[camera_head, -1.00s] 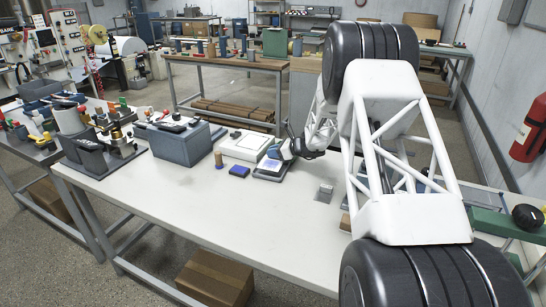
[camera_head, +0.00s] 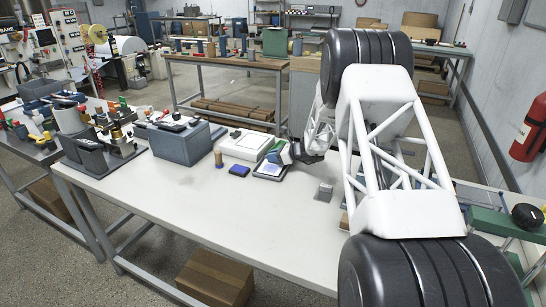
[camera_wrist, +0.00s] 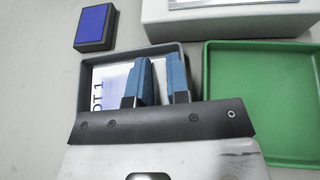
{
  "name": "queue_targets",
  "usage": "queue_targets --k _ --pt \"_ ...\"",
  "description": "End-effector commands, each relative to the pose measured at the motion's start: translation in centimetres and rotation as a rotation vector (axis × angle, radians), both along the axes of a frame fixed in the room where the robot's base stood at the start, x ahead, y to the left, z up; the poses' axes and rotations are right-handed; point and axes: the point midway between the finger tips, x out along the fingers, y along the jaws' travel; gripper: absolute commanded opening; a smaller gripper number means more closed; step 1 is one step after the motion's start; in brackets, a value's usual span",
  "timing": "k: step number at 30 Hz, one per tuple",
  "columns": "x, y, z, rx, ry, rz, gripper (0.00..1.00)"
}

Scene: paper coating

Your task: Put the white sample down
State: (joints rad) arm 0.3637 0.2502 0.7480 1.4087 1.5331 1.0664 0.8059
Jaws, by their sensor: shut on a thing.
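The white sample (camera_wrist: 158,82) shows as a pale strip between the two blue fingers of my gripper (camera_wrist: 160,88) in the wrist view. My gripper is shut on it, over a shallow dark grey tray (camera_wrist: 84,90). A white printed sheet (camera_wrist: 108,78) reading "OT 1" shows in the tray, left of the fingers. I cannot tell whether the sample touches the tray floor. In the head view my gripper (camera_head: 286,153) is at the right rear of the grey tray (camera_head: 265,176), and the sample's lower part is hidden.
A green tray (camera_wrist: 262,150) lies right of the grey tray, close beside it. A white device (camera_head: 243,143) stands behind. A blue block (camera_head: 239,170) and a wooden cylinder (camera_head: 218,159) are to the left. A grey block (camera_head: 325,192) sits right. The front of the table is clear.

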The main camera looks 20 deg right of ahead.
Motion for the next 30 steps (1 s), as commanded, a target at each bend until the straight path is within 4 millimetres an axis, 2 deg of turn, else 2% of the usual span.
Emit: queue_targets --k 1,6,7,12,24,30 --pt "-0.2 0.0 -0.8 0.002 0.008 -0.001 0.0" --pt "-0.3 0.1 -1.1 0.001 0.011 -0.001 0.0" --pt "-0.3 0.1 -1.2 0.002 0.012 -0.001 0.19" --pt "-0.4 0.1 -1.4 0.003 0.014 -0.001 0.42" --pt "-0.6 0.1 -1.8 0.004 0.02 -0.002 0.42" --pt "-0.6 0.1 -0.9 0.003 0.02 -0.003 0.42"
